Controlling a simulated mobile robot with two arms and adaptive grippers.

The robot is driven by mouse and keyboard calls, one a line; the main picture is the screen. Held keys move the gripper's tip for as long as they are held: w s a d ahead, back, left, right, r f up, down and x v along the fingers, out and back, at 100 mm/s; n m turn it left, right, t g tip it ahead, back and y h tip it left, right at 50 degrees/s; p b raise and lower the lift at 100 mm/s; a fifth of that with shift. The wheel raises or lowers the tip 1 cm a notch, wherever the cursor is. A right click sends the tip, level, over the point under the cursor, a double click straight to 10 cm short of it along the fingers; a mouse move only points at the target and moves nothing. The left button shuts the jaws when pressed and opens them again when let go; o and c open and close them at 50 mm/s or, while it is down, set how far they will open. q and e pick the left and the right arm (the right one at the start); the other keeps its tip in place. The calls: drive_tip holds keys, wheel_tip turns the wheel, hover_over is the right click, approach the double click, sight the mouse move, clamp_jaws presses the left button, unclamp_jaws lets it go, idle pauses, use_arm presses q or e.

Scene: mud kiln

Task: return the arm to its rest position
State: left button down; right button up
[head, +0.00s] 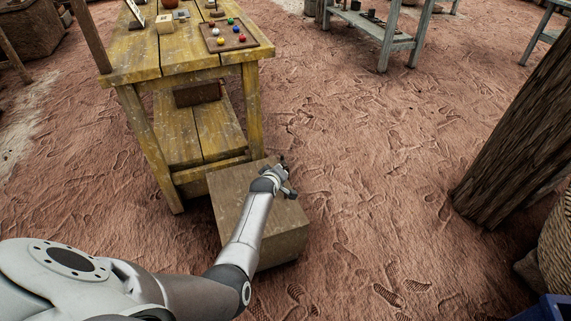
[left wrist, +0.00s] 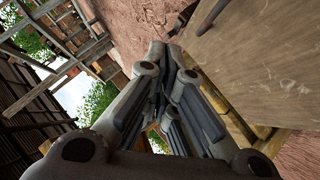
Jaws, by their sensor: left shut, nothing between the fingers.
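My left arm comes in from the lower left in the head view and stretches toward the middle. My left gripper (head: 284,172) is at its end, above the right rear part of a wooden box (head: 240,200) on the ground. In the left wrist view my left gripper (left wrist: 180,95) fills the middle, with its fingers close together and nothing between them. The box's flat wooden face (left wrist: 265,65) shows on the right there. I cannot tell whether the gripper touches the box. My right gripper is not in view.
A yellow wooden table (head: 185,65) stands behind the box, bearing a brown board (head: 229,40) with several coloured balls. A blue-grey table (head: 372,30) stands at the back. A thick wooden post (head: 515,140) rises on the right. Bare footprinted ground lies between.

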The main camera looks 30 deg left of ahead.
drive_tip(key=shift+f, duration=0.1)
